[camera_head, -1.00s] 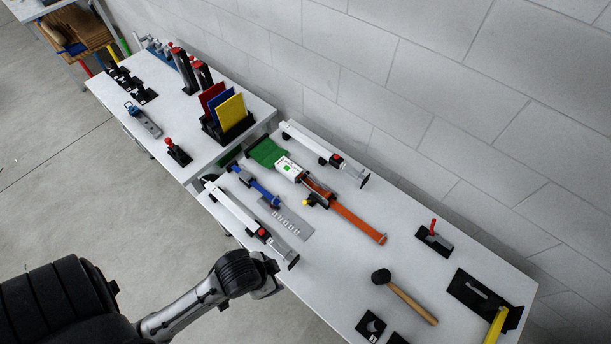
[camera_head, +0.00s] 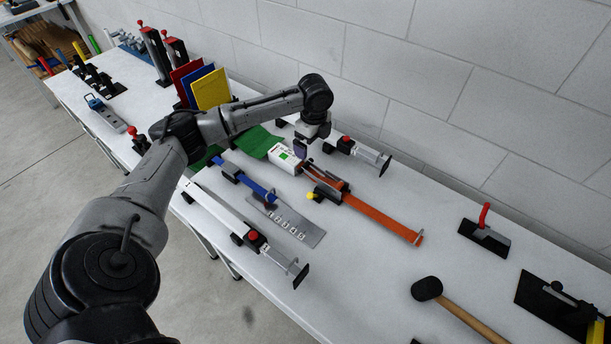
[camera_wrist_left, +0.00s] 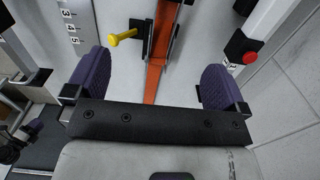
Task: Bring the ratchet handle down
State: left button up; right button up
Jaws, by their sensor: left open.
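The ratchet (camera_head: 328,190) is a dark buckle on an orange strap (camera_head: 385,222) in the middle of the table, with a yellow knob (camera_head: 310,196) at its side. Its handle cannot be told clearly from its body. In the left wrist view the ratchet (camera_wrist_left: 163,34) and yellow knob (camera_wrist_left: 122,38) show at the top, beyond the fingers. My left gripper (camera_wrist_left: 156,84) is open and empty, its purple pads wide apart above the strap. In the head view the left gripper (camera_head: 309,148) hangs behind the ratchet, near a white box. My right gripper is not in view.
Two white rail clamps with red knobs flank the strap, one in front (camera_head: 225,217) and one behind (camera_head: 360,153). A blue strap (camera_head: 255,187) and numbered metal plate (camera_head: 287,222) lie closer to the front. A mallet (camera_head: 460,308) lies right. The wall (camera_head: 450,90) stands behind.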

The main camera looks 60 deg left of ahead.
aim_at(305, 164)
pick_arm(q)
jog(key=a+f+b, duration=0.1)
jog(key=f, duration=0.2)
jog(key=a+f+b, duration=0.1)
jog(key=f, duration=0.3)
jog(key=a+f+b, duration=0.1)
jog(key=f, duration=0.2)
jog(key=shift+s+a+f+b, duration=0.15)
jog(key=shift+f+b, duration=0.15)
jog(key=shift+f, duration=0.85)
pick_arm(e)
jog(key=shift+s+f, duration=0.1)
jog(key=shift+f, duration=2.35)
